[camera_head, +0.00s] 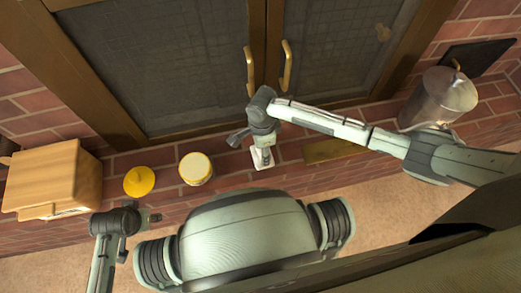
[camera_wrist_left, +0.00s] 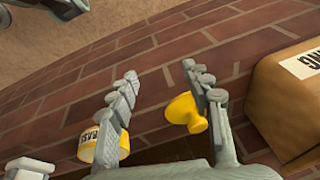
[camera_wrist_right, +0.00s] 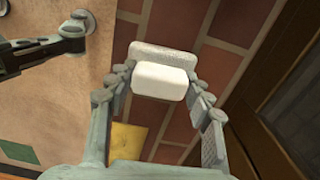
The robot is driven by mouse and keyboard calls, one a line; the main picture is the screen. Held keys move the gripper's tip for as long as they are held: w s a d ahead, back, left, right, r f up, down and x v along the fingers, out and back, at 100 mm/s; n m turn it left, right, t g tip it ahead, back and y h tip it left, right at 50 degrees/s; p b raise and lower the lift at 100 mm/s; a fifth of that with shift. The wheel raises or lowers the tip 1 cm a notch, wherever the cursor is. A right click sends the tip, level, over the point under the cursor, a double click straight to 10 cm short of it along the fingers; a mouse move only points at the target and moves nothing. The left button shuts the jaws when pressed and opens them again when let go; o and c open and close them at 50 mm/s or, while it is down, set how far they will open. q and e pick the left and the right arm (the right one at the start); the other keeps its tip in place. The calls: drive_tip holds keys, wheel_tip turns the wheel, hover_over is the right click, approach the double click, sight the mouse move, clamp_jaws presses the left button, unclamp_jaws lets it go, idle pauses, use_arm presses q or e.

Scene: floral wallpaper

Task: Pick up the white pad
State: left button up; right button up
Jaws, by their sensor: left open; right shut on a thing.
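The white pad (camera_wrist_right: 165,78) is a pale block with rounded edges, seen between the fingertips of my right gripper (camera_wrist_right: 160,88) in the right wrist view. The right gripper is shut on it. In the head view the pad (camera_head: 262,158) shows below the right gripper (camera_head: 262,138), above the brick surface; whether it still touches the brick is unclear. My left gripper (camera_wrist_left: 158,80) is open and empty, over bare brick in the left wrist view. In the head view the left gripper (camera_head: 152,217) is near the brick's front edge, below the yellow object.
A yellow round object (camera_head: 139,181) and a yellow-banded tub (camera_head: 196,168) stand left of the pad. A cardboard box (camera_head: 48,178) is at far left. A flat yellow plate (camera_head: 335,149) and a metal canister (camera_head: 440,98) are to the right. Handled doors (camera_head: 170,60) stand behind.

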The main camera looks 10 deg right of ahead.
wheel_tip(320, 180, up, 3)
drive_tip(key=shift+a+f, duration=0.15)
drive_tip(key=shift+f, duration=0.05)
drive_tip(key=a+r, duration=0.2)
drive_tip(key=a, duration=0.2)
drive_tip(key=a+r, duration=0.2)
drive_tip(key=a, duration=0.1)
drive_tip(key=a+r, duration=0.3)
drive_tip(key=a, duration=0.1)
drive_tip(key=shift+w+a+p, duration=0.3)
drive_tip(key=shift+a, duration=0.05)
use_arm(q)
drive_tip(key=shift+s+f, duration=0.2)
drive_tip(key=shift+f, duration=0.75)
